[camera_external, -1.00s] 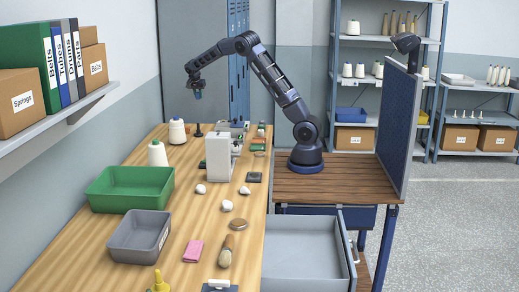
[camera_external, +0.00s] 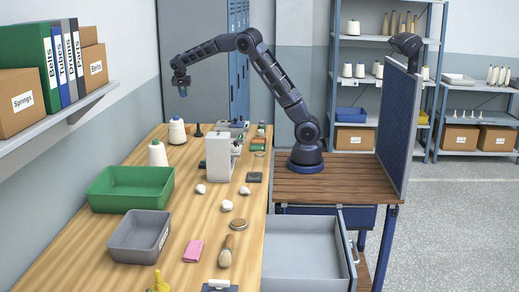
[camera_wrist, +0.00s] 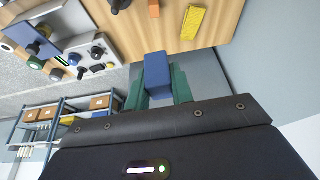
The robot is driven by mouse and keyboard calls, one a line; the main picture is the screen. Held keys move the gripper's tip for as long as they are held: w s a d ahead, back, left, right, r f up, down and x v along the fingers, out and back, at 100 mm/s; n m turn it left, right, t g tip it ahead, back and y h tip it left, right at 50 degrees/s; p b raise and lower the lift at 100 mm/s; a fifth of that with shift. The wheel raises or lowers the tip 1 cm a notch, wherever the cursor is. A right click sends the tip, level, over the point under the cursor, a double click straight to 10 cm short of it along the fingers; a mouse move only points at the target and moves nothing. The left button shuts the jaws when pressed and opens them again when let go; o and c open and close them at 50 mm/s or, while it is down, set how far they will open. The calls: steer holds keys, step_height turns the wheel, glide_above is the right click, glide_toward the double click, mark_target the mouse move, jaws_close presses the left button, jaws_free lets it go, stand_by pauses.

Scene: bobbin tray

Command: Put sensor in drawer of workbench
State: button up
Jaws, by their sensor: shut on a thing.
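My gripper (camera_wrist: 157,92) is shut on a small blue block, which appears to be the sensor (camera_wrist: 157,70); it sits between the green fingers in the wrist view. In the external view my gripper (camera_external: 182,90) hangs high above the far end of the wooden workbench (camera_external: 190,215), with the blue piece at its tip. The grey drawer (camera_external: 305,240) stands pulled open at the front right, beside the bench top and below its level. Its visible inside looks empty.
A green bin (camera_external: 130,190) and a grey bin (camera_external: 140,237) stand on the bench's left side. A white machine (camera_external: 220,158), thread cones (camera_external: 177,131) and several small items stand along the top. A blue panel (camera_external: 397,125) rises right of my base.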

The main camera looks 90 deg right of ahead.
steer(key=w+a+n+t, duration=0.2)
steer(key=a+n, duration=0.3)
steer(key=a, duration=3.3)
steer(key=s+a+n+y, duration=0.1)
steer(key=s+a+n, duration=0.1)
steer(key=s+a, duration=0.9)
steer(key=s+a+n+t, duration=0.15)
steer(key=s+a, duration=0.35)
steer(key=a, duration=1.2)
steer(key=s+a+n+y, duration=0.1)
steer(key=s+a+n, duration=0.2)
steer(key=s+a, duration=0.8)
steer(key=n+t+y, duration=0.1)
steer(key=n+y, duration=0.1)
steer(key=n, duration=0.4)
glide_above(291, 251)
steer(key=s, duration=0.1)
step_height(291, 251, down, 18)
step_height(291, 251, down, 21)
steer(key=shift+s+d, duration=0.1)
steer(key=shift+s, duration=0.05)
steer(key=shift+f, duration=0.1)
